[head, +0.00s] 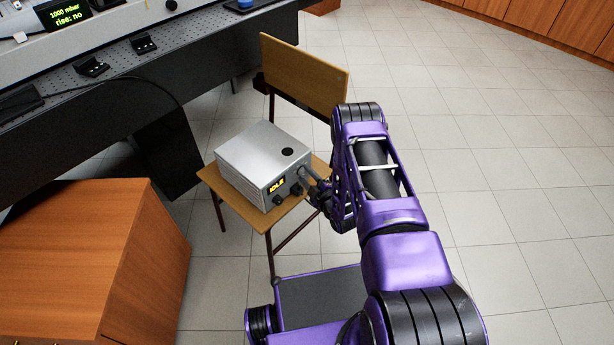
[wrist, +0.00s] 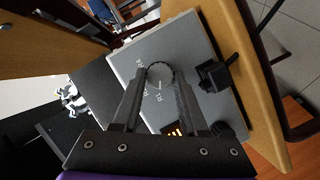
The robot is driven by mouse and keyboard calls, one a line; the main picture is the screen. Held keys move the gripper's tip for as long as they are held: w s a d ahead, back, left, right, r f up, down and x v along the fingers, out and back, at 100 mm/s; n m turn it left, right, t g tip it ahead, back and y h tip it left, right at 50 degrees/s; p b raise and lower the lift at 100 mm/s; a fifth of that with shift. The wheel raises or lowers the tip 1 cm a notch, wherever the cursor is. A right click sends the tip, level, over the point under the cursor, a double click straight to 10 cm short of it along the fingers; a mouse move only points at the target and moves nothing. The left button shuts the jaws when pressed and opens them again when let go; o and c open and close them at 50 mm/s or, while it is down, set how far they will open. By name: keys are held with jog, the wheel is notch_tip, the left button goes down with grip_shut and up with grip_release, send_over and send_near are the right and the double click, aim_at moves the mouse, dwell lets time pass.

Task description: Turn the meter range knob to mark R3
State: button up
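The meter is a grey metal box (head: 262,160) on a wooden chair, its front panel carrying a lit yellow display (head: 276,186) and several knobs. In the wrist view the round range knob (wrist: 160,76) has a dark rim and a paler face, with small white marks printed on the panel beside it. My gripper (wrist: 162,78) points at the panel, one finger on each side of this knob. The fingers are apart, but whether they touch the knob is unclear. In the head view my gripper (head: 313,183) is at the panel's right side.
A black block-shaped part (wrist: 212,76) and another dark knob (wrist: 222,130) stand close to the right finger. The chair's backrest (head: 305,75) rises behind the meter. A wooden cabinet (head: 90,260) and a dark optics bench (head: 130,70) are to the left. The floor at right is clear.

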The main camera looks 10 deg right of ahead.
grip_shut()
jog(key=shift+d+r+m+g+y, duration=0.15)
jog(key=shift+m+g+y, duration=0.15)
jog(key=shift+m+g, duration=0.65)
jog(key=m, duration=0.1)
jog(key=m+g+y, duration=0.1)
jog(key=m, duration=0.1)
jog(key=shift+w+d+m, duration=0.15)
jog(key=shift+m, duration=0.1)
jog(key=m+g+y, duration=0.1)
jog(key=m+y, duration=0.1)
jog(key=m, duration=0.1)
jog(key=shift+d+g, duration=0.1)
jog(key=shift+g, duration=0.15)
jog(key=shift+w+d+m+g+y, duration=0.15)
jog(key=shift+m+g+y, duration=0.25)
jog(key=shift+m+y, duration=0.6)
jog(key=shift+m, duration=0.3)
